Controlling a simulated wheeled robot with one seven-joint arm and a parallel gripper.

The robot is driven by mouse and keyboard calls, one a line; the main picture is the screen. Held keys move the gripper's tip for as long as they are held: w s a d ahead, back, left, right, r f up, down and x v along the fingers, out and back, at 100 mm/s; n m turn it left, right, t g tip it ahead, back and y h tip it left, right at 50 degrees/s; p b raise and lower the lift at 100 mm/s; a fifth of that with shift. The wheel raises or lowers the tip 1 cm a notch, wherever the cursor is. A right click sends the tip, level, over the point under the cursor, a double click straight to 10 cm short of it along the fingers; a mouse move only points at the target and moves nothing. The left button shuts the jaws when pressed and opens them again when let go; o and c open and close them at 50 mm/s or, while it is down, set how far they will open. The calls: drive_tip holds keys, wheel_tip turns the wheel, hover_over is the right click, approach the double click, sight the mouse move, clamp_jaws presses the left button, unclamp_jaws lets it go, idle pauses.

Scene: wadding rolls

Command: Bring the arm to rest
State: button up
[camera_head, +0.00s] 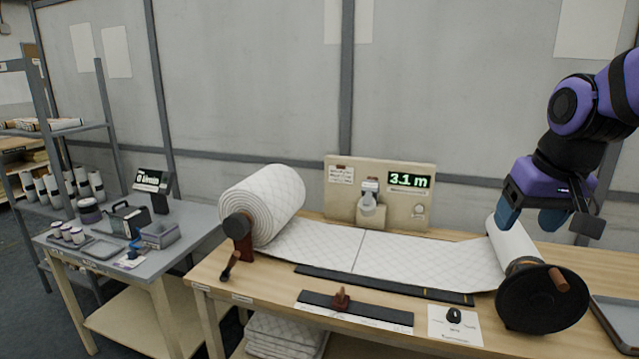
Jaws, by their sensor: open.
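My gripper (537,222) is at the right of the head view, at the end of my purple and black arm. Its blue fingers point down, apart, above and in front of the back end of the right take-up roll (513,241). No held thing shows between them. The large quilted white roll (263,205) sits at the left of the wooden bench. Its wadding sheet (395,259) runs flat across to the right roll. The right roll has a black disc crank (540,299) with a wooden knob.
A beige panel (430,199) behind the sheet reads 3.1 m. A red-brown slider (341,298) stands on a dark rail in front. A grey tray (617,322) lies at the right edge. A grey side table (190,217) at left holds jars, a black box and a small screen.

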drive_tip(key=s+a+r+t, duration=0.1)
drive_tip(key=s+r, duration=0.1)
drive_tip(key=s, duration=1.2)
drive_tip(key=shift+n+t, duration=0.3)
